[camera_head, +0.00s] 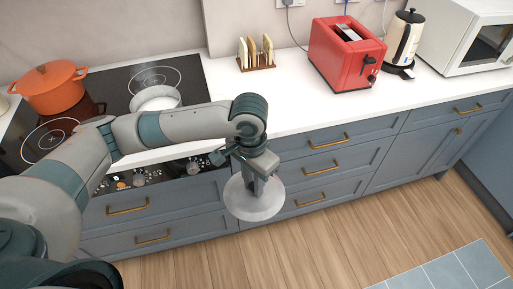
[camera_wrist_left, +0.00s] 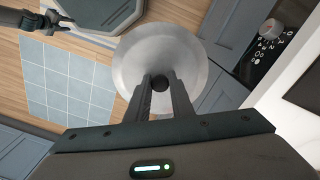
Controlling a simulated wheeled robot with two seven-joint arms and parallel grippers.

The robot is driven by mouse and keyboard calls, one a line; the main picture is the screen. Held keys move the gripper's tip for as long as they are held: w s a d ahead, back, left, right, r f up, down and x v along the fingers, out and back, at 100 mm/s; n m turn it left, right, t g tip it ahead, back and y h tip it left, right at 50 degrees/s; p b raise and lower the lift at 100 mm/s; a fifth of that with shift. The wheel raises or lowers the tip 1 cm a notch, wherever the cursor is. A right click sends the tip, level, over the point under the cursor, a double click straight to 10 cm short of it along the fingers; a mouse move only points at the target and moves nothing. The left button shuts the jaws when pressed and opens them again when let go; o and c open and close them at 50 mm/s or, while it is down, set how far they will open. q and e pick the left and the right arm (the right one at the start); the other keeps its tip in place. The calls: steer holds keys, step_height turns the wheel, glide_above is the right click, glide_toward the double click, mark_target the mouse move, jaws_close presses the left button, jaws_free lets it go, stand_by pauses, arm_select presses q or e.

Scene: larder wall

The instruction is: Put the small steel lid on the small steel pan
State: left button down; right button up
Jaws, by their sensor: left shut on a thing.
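The small steel lid (camera_head: 252,203) is a round, pale grey disc with a dark knob. It hangs in front of the drawers, below the counter's front edge. My left gripper (camera_head: 262,180) is above it and shut on its knob; the wrist view shows the fingers (camera_wrist_left: 160,84) closed around the knob at the middle of the lid (camera_wrist_left: 190,62).
An orange pot (camera_head: 52,90) stands on the hob (camera_head: 113,88), left of the pan. A toast rack (camera_head: 256,55), red toaster (camera_head: 343,58), kettle (camera_head: 404,42) and microwave (camera_head: 470,40) line the counter. The counter front (camera_head: 300,107) is clear. Drawer handles stick out below.

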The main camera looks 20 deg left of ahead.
mark_target(226, 203)
arm_select(q)
steer(key=s+a+f+n, duration=0.2)
steer(key=a+f, duration=0.1)
steer(key=s+a+f+n, duration=0.2)
steer(key=s+n, duration=0.1)
steer(key=shift+s+a+f, duration=0.1)
steer(key=shift+a+f, duration=0.3)
